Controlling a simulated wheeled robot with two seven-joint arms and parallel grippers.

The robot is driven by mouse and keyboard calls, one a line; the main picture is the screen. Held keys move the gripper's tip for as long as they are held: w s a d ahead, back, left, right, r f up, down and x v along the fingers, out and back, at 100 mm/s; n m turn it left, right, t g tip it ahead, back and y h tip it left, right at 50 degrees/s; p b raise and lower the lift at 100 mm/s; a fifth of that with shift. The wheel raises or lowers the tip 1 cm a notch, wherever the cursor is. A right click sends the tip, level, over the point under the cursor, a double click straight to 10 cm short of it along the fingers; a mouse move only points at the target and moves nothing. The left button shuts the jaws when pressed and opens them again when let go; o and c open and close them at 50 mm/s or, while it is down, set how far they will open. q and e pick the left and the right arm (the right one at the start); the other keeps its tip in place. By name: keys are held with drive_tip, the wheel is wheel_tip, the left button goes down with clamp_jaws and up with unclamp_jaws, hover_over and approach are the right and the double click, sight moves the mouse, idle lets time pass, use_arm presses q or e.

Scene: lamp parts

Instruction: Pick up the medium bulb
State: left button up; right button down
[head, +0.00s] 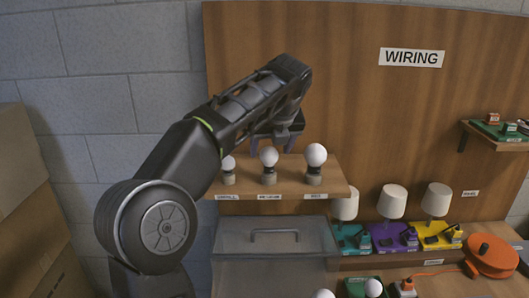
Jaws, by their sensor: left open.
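Three white bulbs stand upright in small holders on a wooden shelf (292,187) at mid-picture. The medium bulb (269,157) is the middle one, above the middle label. The small bulb (228,163) is at its left, partly beside my arm, and the big bulb (316,155) is at its right. My left gripper (272,147) is open, pointing down just above and behind the medium bulb in the picture, one finger showing to each side of it. I cannot tell whether it touches the bulb. My right gripper is not in view.
A clear lidded box (270,268) sits below the shelf. Lamps with white shades (392,202) stand on coloured bases at the lower right, near an orange cable reel (491,255). A small side shelf (495,138) is at the right. Cardboard boxes (30,200) stand at the left.

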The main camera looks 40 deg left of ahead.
sight(270, 151)
use_arm(q)
drive_tip(key=shift+s+d+r, duration=0.15)
drive_tip(key=shift+s+d, duration=0.05)
drive_tip(key=shift+x, duration=1.45)
drive_tip(key=shift+a, duration=0.1)
drive_tip(key=shift+w+a+f+p, duration=0.15)
drive_tip(key=shift+w+f+p, duration=0.05)
drive_tip(key=shift+f+p, duration=0.15)
drive_tip(key=p+x, duration=0.1)
drive_tip(key=x, duration=0.3)
drive_tip(key=shift+w+f, duration=0.1)
drive_tip(key=shift+c, duration=0.6)
drive_tip(key=c, duration=1.1)
